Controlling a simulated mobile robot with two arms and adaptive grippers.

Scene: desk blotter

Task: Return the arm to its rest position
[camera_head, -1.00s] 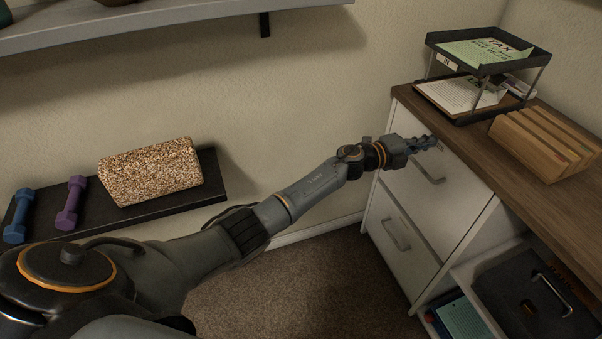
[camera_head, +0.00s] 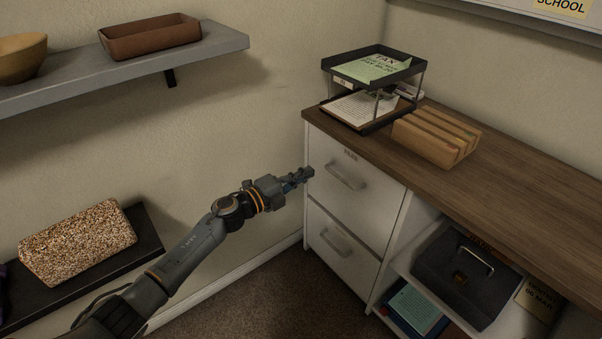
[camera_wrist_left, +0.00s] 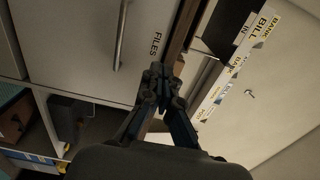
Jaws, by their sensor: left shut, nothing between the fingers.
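My left arm reaches in from the lower left in the head view, with the left gripper (camera_head: 299,178) shut and empty. The gripper is at the left edge of the white drawer cabinet (camera_head: 350,238), near the upper drawer. I cannot tell whether it touches the cabinet. The left wrist view shows its fingers (camera_wrist_left: 158,85) together in front of a drawer front marked FILES (camera_wrist_left: 85,45). Both drawers look closed. My right gripper is not in view.
A wooden desk top (camera_head: 520,180) bears a black paper tray (camera_head: 415,70) and a slotted wooden block (camera_head: 437,136). At left, a wall shelf (camera_head: 215,48) and a black shelf with a speckled block (camera_head: 78,243) flank the arm.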

